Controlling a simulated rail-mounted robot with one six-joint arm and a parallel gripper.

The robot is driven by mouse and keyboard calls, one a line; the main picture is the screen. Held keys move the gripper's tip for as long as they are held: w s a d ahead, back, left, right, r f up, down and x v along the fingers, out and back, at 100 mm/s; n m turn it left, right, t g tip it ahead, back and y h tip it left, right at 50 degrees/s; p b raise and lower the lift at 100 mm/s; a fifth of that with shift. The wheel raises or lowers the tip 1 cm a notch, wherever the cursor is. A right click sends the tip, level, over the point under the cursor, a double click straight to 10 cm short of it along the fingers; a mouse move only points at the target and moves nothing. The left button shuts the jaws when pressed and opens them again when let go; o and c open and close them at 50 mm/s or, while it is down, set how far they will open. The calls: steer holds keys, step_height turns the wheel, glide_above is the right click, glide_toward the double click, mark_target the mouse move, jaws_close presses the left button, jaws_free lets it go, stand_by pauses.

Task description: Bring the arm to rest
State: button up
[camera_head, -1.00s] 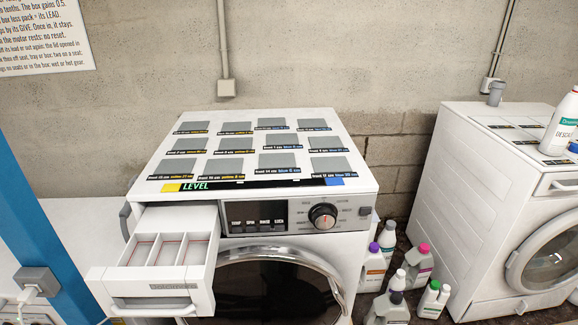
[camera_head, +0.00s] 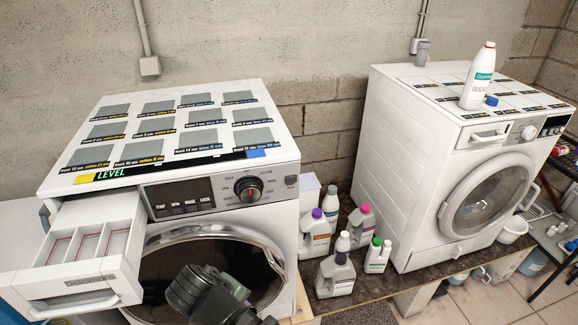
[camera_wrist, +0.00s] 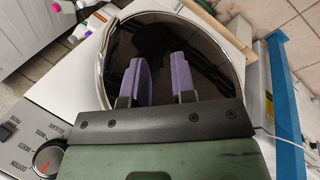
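My gripper (camera_wrist: 160,72) shows in the wrist view with two purple fingers apart and nothing between them. It is in front of the dark round door (camera_wrist: 205,75) of the near washing machine; I cannot tell the exact distance. In the head view, dark links of my arm rise at the bottom edge, in front of the same door (camera_head: 190,255). I cannot make out the fingers there.
The near machine's drawer (camera_head: 80,250) is pulled out and its compartments look empty. Grey pads cover its top (camera_head: 285,150). Several bottles (camera_head: 335,270) stand between the machines. A white bottle (camera_head: 478,80) stands on the right machine (camera_head: 395,150).

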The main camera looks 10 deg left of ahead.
steer(key=w+d+f+m+g+y, duration=0.1)
steer(key=w+d+m+g, duration=0.15)
steer(key=w+d, duration=0.45)
steer(key=w+d+m+g, duration=0.1)
steer(key=w+d+m, duration=0.35)
steer(key=d, duration=0.45)
steer(key=w+d+m, duration=0.2)
steer(key=d+m, duration=0.1)
steer(key=d, duration=0.7)
steer(key=w+d+m+y, duration=0.1)
steer(key=w+d+m, duration=0.2)
steer(key=d, duration=0.8)
steer(key=shift+f+g, duration=0.2)
steer(key=shift+g, duration=0.15)
